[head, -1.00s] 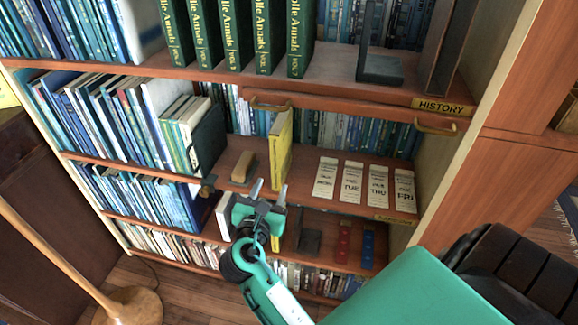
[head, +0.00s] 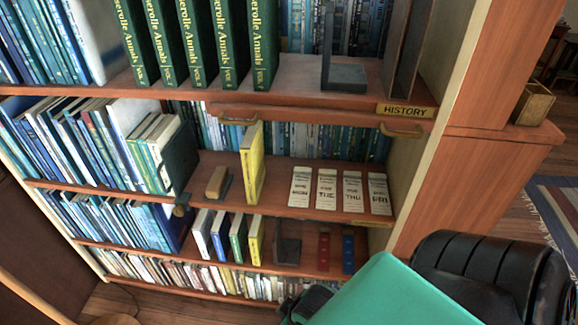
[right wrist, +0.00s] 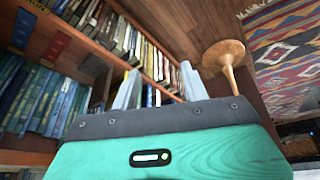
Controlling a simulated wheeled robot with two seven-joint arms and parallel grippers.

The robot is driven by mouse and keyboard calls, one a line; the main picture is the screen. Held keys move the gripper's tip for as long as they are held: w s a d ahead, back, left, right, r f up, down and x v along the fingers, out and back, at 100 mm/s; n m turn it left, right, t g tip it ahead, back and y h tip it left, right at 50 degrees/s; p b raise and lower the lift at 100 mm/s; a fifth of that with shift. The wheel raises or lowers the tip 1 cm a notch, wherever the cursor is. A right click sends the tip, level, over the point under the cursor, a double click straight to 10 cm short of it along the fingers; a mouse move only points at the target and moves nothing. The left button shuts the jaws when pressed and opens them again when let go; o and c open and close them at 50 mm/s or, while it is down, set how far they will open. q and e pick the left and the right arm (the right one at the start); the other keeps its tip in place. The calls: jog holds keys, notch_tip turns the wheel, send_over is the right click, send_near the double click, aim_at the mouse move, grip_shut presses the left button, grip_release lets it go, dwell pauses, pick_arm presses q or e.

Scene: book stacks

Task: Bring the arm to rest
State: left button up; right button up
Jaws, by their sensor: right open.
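My right gripper (right wrist: 160,90) shows in the right wrist view with its two pale fingers apart and nothing between them. The bookcase's lower shelves are beyond the fingers, and no contact with them shows. My left gripper is in neither view.
A yellow book (head: 251,165) stands on the middle shelf, beside a wooden block (head: 216,182) and date cards (head: 325,190). Several thin books, including another yellow one (head: 256,238), stand below. A round wooden lamp base (right wrist: 224,50) and patterned rug (right wrist: 290,55) lie on the floor.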

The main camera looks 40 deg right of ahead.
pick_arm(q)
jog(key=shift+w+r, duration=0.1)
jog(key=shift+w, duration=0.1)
pick_arm(e)
jog(key=shift+s+a, duration=0.2)
jog(key=shift+s, duration=0.15)
